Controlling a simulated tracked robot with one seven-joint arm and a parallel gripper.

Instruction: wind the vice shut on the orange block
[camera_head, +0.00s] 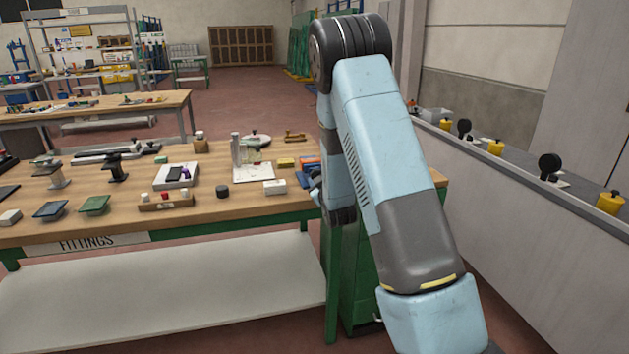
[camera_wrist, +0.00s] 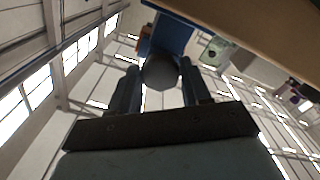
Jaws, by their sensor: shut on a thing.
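The blue vice (camera_head: 307,178) stands at the right end of the wooden bench, partly hidden behind my arm. The orange block (camera_head: 310,160) shows at its top. In the wrist view, the blue vice body (camera_wrist: 174,35) is beyond my fingers, with a bit of the orange block (camera_wrist: 144,46) at its left. The round grey end of the vice handle (camera_wrist: 160,72) lies between the two fingers of my gripper (camera_wrist: 160,88), which is shut on it. The jaw contact on the block is hidden.
The bench top (camera_head: 235,205) holds a white block (camera_head: 274,187), a yellow block (camera_head: 286,162), a black round piece (camera_head: 222,191) and a white stand (camera_head: 253,172). The bench edge (camera_wrist: 265,30) is close at upper right. A grey wall unit (camera_head: 530,215) stands at right.

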